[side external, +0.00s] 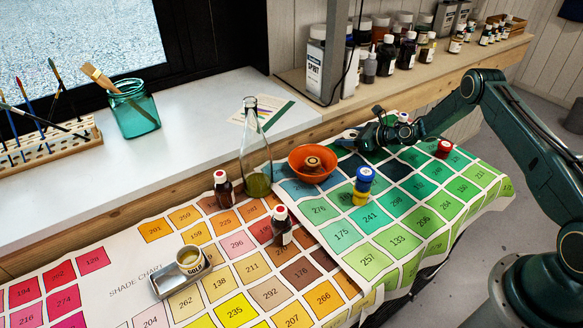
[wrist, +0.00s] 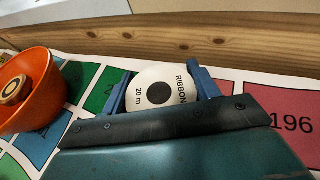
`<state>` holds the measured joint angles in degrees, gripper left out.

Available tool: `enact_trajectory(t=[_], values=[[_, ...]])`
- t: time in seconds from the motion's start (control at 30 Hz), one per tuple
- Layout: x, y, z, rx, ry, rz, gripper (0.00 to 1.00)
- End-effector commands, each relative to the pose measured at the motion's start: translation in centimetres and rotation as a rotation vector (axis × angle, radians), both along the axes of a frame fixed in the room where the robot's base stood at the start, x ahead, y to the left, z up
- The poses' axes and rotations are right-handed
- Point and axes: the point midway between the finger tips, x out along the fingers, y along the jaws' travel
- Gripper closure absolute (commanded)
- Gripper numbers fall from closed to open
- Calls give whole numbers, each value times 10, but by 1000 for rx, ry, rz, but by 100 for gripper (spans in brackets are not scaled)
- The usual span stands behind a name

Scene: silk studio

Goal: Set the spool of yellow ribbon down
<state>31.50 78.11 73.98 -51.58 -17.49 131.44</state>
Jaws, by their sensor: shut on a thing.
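My gripper (side external: 358,138) is low over the green and blue part of the shade chart, behind and right of the orange bowl. In the wrist view its blue fingers (wrist: 162,88) are shut on a spool (wrist: 172,75). The spool's round white face has a dark centre and reads "RIBBON 20 m". Its ribbon colour is hidden, and I cannot tell whether it touches the chart. A blue piece with a pale top (side external: 364,174) stands on a yellow piece (side external: 360,197) on the chart, in front of my gripper.
The orange bowl (side external: 302,170) holds a small round brown thing. A glass bottle (side external: 257,160) and red-capped bottles (side external: 281,226) stand to the left. A red-topped piece (side external: 443,149) is to the right. Chart squares (side external: 371,218) at front right are clear.

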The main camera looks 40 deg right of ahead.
Motion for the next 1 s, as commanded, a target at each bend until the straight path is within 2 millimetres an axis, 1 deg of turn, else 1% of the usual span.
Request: enact_trajectory(t=[0.37,0.4,0.47,0.5,0.8,1.0], values=[[0,0,-3,0,0,0,63],[0,0,-3,0,0,0,38],[0,0,-3,0,0,0,26],[0,0,-3,0,0,0,18],[0,0,-3,0,0,0,18],[-2,-1,1,0,0,-1,18]])
